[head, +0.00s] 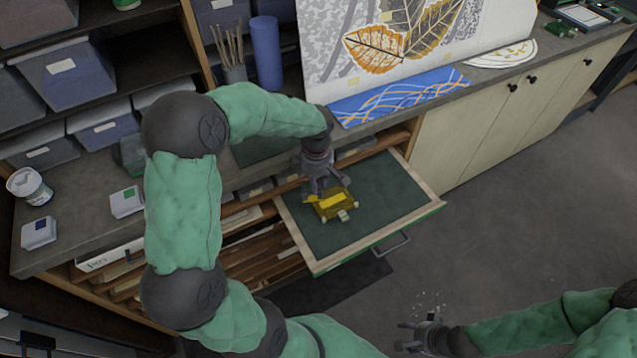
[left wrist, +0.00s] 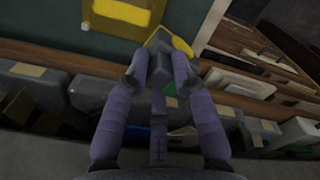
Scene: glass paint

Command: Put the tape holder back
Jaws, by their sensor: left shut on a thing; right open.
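My left gripper (head: 318,188) is over the open drawer (head: 385,205), which has a dark green bottom and pale wooden edges. In the left wrist view its fingers (left wrist: 160,68) are shut on a small grey and yellow thing (left wrist: 177,44), which looks like the tape holder. In the head view a yellow and olive piece (head: 335,204) shows just below the fingers; I cannot tell how much of it is held. A yellow block (left wrist: 122,12) also shows over the green drawer bottom in the left wrist view. My right gripper (head: 420,332) is open and empty above the floor.
The worktop behind carries a blue roll (head: 266,52), a brush cup (head: 235,73), a leaf picture (head: 385,35) and a blue patterned sheet (head: 398,96). Storage bins (head: 70,75) fill shelves at left. The right part of the drawer is clear.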

